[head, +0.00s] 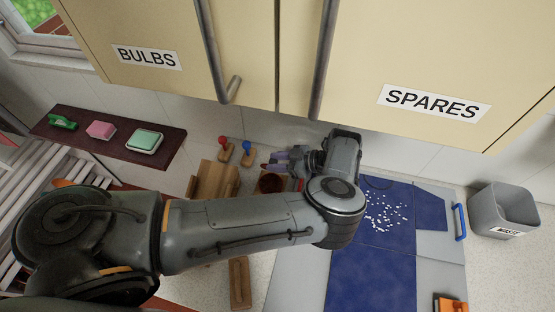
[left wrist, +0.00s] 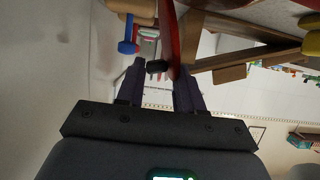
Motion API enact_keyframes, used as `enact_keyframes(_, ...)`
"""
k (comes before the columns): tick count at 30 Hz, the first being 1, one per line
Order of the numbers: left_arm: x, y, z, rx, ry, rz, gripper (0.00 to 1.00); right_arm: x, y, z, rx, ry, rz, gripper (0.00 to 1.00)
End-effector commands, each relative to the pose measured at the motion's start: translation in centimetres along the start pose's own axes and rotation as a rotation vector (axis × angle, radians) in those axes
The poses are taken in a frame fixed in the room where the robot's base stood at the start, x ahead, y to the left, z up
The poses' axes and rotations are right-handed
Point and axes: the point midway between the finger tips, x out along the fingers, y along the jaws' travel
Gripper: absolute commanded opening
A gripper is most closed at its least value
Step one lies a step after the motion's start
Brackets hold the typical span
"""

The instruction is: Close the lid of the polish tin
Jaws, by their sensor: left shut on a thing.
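The polish tin (head: 270,183) shows in the head view as a small round brown-topped thing with some red beside it, partly hidden by my left gripper and forearm. My left gripper (head: 277,164) is at the tin's far side, its dark fingers pointing left. In the left wrist view a red, thin, edge-on piece, seemingly the tin's lid (left wrist: 168,35), runs down between the fingers of the left gripper (left wrist: 160,75). The gripper is shut on it. The lid looks raised rather than flat, but its exact angle is hard to tell. My right gripper is not in view.
Wooden blocks (head: 214,180) stand left of the tin, with red-knobbed (head: 222,141) and blue-knobbed (head: 246,147) pieces behind. A blue mat (head: 370,278) with white bits lies right. A grey waste bin (head: 504,207) stands far right. Cabinets (head: 400,50) hang above.

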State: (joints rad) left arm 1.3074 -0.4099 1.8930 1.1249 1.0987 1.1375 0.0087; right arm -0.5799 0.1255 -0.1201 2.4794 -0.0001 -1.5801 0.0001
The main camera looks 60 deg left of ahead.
Motion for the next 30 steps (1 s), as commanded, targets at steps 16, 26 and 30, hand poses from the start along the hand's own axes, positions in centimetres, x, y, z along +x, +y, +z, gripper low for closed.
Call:
enact_keyframes(16,-0.3,-0.1,0.2,0.004,-0.001,-0.002,0.49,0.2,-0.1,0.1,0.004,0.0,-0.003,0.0)
enact_keyframes(26,-4.8,0.0,0.5,0.003,-0.007,-0.002,0.49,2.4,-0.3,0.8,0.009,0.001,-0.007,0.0)
enact_keyframes(30,-7.0,-0.1,0.5,0.005,-0.005,-0.003,0.49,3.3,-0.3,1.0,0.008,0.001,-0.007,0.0)
